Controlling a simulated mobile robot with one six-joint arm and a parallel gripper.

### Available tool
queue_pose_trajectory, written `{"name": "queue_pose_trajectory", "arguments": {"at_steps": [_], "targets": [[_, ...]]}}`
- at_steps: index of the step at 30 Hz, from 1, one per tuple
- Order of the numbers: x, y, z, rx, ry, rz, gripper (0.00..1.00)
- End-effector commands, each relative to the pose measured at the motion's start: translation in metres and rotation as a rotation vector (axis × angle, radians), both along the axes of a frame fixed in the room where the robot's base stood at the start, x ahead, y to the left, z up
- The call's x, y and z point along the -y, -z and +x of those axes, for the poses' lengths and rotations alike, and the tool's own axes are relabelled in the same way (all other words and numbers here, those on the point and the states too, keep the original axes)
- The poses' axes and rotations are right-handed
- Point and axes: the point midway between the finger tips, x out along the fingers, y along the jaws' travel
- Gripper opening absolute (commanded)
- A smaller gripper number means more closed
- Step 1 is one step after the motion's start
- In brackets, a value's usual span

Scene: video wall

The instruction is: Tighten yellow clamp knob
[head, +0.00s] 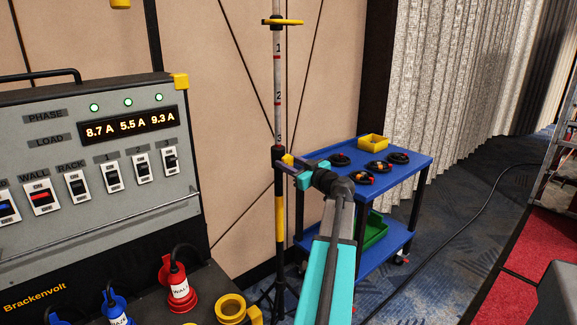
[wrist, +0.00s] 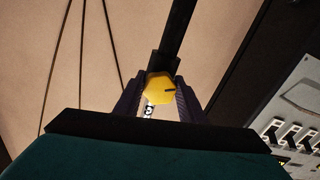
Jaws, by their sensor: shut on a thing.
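The pole is pale with red bands and numbers above the collar, and dark with a yellow section below. My gripper hides part of the collar.
A grey power panel (head: 95,150) with switches and plugs stands at left. A black cable (head: 440,235) crosses the carpet at right.

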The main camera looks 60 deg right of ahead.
Motion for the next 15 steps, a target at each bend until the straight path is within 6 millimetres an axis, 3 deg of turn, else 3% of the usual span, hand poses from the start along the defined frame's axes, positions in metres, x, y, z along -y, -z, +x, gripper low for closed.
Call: {"name": "queue_pose_trajectory", "arguments": {"at_steps": [15], "targets": [[-0.0008, 0.0006, 0.0007, 0.054, 0.0, 0.165, 0.14]]}}
